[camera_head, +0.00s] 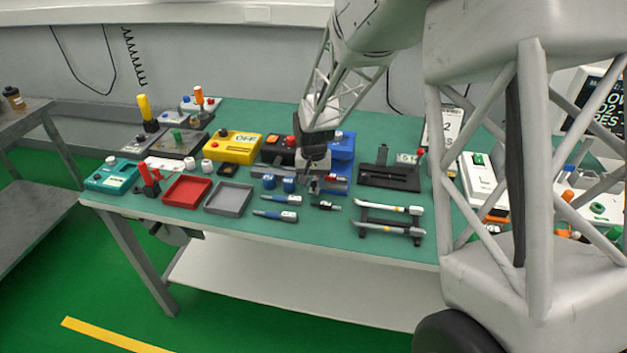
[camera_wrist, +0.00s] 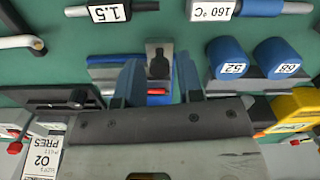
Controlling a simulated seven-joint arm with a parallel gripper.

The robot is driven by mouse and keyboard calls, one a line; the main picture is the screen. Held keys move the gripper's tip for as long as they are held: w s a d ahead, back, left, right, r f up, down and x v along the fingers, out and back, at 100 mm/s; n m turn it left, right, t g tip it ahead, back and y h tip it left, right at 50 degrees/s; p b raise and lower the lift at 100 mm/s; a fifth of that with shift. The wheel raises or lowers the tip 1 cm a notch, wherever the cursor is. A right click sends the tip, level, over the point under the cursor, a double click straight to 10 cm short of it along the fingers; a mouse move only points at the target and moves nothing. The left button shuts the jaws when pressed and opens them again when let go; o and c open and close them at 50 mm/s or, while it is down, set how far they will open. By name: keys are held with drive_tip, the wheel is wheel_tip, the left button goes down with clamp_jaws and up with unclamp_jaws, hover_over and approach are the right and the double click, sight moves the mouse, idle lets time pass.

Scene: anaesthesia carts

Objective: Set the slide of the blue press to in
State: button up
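The blue press (camera_head: 343,147) stands on the green bench, partly hidden behind my gripper in the head view. In the wrist view, part of its blue body (camera_wrist: 102,60) shows to the left of my fingers. A grey metal piece with a dark round-ended shape (camera_wrist: 159,62) shows beyond the gap between the fingers; it looks like part of the slide. My gripper (camera_head: 313,184) points down at the press's front. In the wrist view its two fingers (camera_wrist: 159,80) are apart with nothing clearly gripped between them. Whether they touch the press, and the slide's exact position, I cannot tell.
Two blue cylinders (camera_wrist: 283,58) marked 52 and 68 stand close to the right in the wrist view. Blue-handled tools (camera_head: 275,215) lie in front. Red (camera_head: 187,191) and grey (camera_head: 229,198) trays sit left.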

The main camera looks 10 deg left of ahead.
sight(316, 180)
clamp_jaws()
drive_tip(key=shift+w, duration=2)
drive_tip(key=shift+o, duration=1.5)
unclamp_jaws()
wheel_tip(316, 180, up, 8)
drive_tip(key=shift+f, duration=0.1)
